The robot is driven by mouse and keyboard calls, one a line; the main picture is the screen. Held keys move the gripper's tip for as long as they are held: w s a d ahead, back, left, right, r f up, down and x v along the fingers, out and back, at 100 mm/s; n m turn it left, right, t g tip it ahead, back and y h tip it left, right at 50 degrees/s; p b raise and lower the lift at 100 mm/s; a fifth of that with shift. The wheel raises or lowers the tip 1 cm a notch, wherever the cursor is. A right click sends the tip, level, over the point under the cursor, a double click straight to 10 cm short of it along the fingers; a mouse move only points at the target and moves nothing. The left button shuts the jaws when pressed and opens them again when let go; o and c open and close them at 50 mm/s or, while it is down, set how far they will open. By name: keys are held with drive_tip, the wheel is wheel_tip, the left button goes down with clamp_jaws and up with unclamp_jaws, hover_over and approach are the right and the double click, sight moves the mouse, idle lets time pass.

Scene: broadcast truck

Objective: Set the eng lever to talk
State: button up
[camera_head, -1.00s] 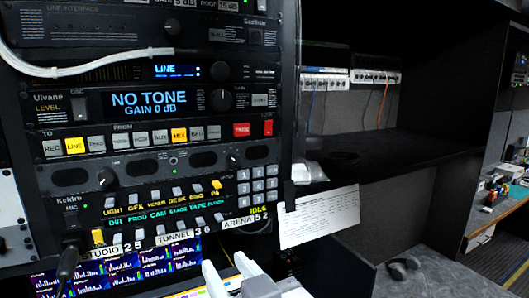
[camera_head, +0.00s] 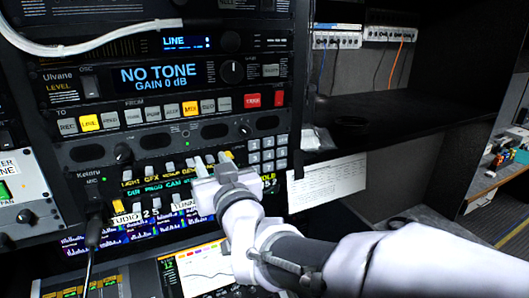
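The intercom panel (camera_head: 76,177) shows in the head view, with a row of small levers above the labels LIGHT, GFX, VENUE and DESK. The ENG label, read earlier right of DESK, is now covered by my gripper (camera_head: 212,163). The small pale tip (camera_head: 210,160) showing at the fingers looks like the eng lever, but its setting cannot be told. My white gripper is at the right part of the row, its two fingertips apart with a gap between them. Whether they touch the lever is unclear.
A keypad (camera_head: 266,155) and a hanging white paper sheet (camera_head: 326,184) are right of the gripper. A row of buttons (camera_head: 154,114) and the NO TONE display (camera_head: 160,77) are above. A black cable (camera_head: 93,235) hangs at the lower left.

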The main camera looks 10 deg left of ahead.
clamp_jaws()
drive_tip(key=f+t+y+b, duration=0.1)
drive_tip(key=t+b, duration=0.1)
drive_tip(key=b, duration=1.1)
drive_tip(key=f+t+y+b, duration=0.1)
drive_tip(key=t+b, duration=0.1)
drive_tip(key=b, duration=1.1)
drive_tip(key=shift+w+a+t, duration=0.1)
drive_tip(key=shift+w+t, duration=0.1)
drive_tip(key=shift+t, duration=0.1)
drive_tip(key=shift+r+y, duration=0.15)
drive_tip(key=shift+y, duration=0.15)
unclamp_jaws()
